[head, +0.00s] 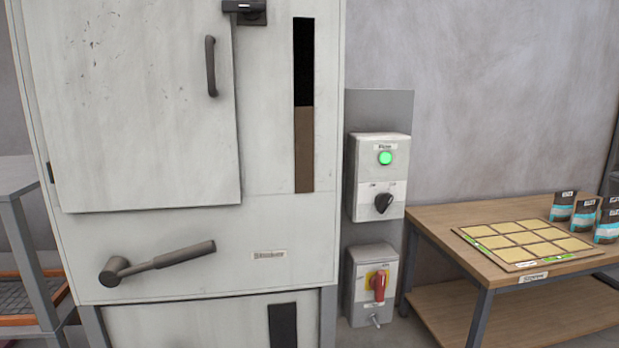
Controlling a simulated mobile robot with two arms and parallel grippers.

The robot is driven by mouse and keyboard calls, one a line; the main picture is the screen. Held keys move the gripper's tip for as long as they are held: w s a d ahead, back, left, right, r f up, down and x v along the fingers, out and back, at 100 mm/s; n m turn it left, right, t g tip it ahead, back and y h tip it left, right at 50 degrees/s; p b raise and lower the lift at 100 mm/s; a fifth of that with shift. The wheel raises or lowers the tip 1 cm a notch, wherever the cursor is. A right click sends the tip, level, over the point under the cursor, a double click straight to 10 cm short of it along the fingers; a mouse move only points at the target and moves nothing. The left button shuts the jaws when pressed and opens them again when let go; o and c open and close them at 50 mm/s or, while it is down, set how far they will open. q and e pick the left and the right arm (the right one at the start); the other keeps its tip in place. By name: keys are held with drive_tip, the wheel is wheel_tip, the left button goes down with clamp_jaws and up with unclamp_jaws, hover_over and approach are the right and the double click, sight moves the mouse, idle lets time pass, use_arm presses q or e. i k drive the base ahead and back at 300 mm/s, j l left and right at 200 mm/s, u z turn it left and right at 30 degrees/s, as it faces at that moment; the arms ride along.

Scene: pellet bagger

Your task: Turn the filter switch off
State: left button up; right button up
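A light grey switch box (354,200) is mounted on a grey panel right of the cabinet. Its upper part has a lit green lamp (385,158) under a small label too small to read. Below the lamp is a black rotary knob (383,203) with small marks above it; its pointer appears tilted to the upper right. A second box (357,305) below it has a red handle (379,287), standing about upright on a yellow plate. I cannot read which box is labelled as the filter. Neither of my grippers is in view.
A large pale cabinet (270,225) with a door, a lever (160,262) and a dark sight window (304,150) fills the left. A wooden table (450,222) at right bears a gridded board (525,243) and several pouches (585,215). The front of both boxes is unobstructed.

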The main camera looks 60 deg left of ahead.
sight(382, 200)
drive_tip(key=u, duration=1.6)
